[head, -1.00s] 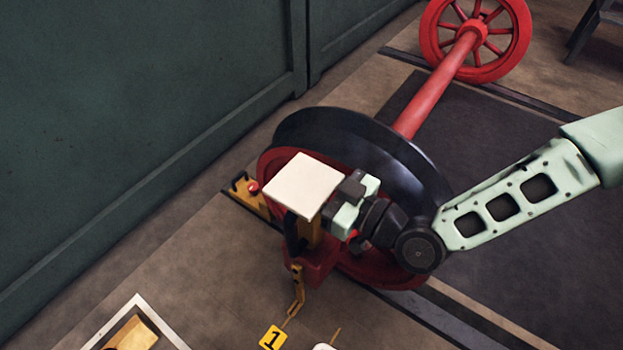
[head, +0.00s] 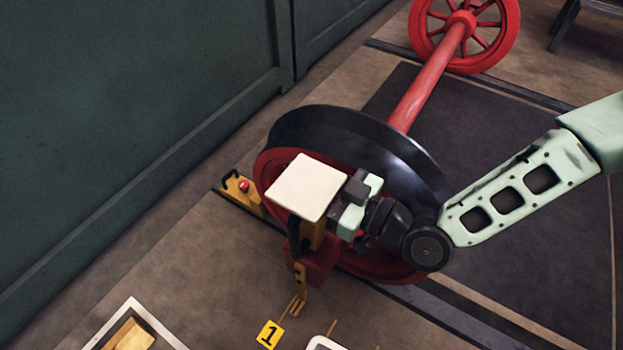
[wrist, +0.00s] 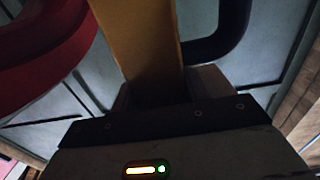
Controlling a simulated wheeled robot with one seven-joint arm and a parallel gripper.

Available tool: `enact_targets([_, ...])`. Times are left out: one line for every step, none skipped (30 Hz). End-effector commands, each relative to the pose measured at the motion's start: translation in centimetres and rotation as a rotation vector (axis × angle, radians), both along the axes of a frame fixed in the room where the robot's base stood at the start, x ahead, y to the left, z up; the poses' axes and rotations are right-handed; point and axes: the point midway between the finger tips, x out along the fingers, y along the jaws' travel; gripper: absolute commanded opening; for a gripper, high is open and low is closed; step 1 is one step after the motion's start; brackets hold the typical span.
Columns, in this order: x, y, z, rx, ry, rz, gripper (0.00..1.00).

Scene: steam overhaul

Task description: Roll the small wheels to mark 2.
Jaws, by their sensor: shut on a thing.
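The small wheels are a red wheelset. Its near wheel (head: 385,150), with a dark tread, stands on a dark rail, and a red axle (head: 430,88) runs to the spoked far wheel (head: 495,50). My gripper (head: 337,212) is in front of the near wheel. It is shut on a yellow bar (wrist: 142,45), which also shows below a white square plate (head: 307,187). A red block (head: 318,262) and a yellow pointed piece (head: 299,280) hang beneath. Mark 1, a yellow plate (head: 270,335), lies on the floor.
A yellow stop with a red knob (head: 240,187) sits at the rail's left end. A green wall (head: 140,110) bounds the left. A pale-rimmed tray (head: 133,305) stands at bottom left. The dark floor panel (head: 510,180) beyond the rail looks clear.

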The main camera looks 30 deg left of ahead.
Motion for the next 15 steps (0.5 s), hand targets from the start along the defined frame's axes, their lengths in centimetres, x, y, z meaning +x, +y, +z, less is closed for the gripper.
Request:
enact_targets([0.0,-0.4,-0.1,-0.004,-0.001,0.0,0.0])
enact_targets([0.0,-0.6,-0.1,-0.004,-0.001,0.0,0.0])
enact_targets([0.0,-0.7,-0.2,-0.004,-0.001,0.0,0.0])
enact_targets([0.0,-0.8,-0.2,-0.004,0.0,0.0,0.0])
enact_targets([-0.1,-0.9,-0.2,-0.004,0.0,0.0,0.0])
enact_targets([0.0,-1.0,-0.2,-0.004,-0.001,0.0,0.0])
enact_targets([-0.1,-1.1,-0.2,-0.004,-0.001,-0.001,0.0])
enact_targets([-0.1,-1.2,-0.2,-0.004,-0.001,-0.001,0.0])
enact_targets([-0.1,-1.3,-0.2,-0.004,-0.001,0.0,0.0])
enact_targets([-0.1,-1.3,-0.2,-0.004,-0.001,0.0,0.0])
enact_targets([-0.1,-1.4,-0.2,-0.004,-0.001,0.0,0.0])
enact_targets([-0.1,-1.5,-0.2,-0.004,-0.001,0.0,0.0])
enact_targets([-0.1,-1.6,-0.2,-0.004,-0.001,0.0,0.0])
enact_targets([-0.1,-1.7,-0.2,-0.004,-0.001,0.0,0.0])
enact_targets([-0.1,-1.8,-0.2,-0.004,-0.001,0.0,0.0])
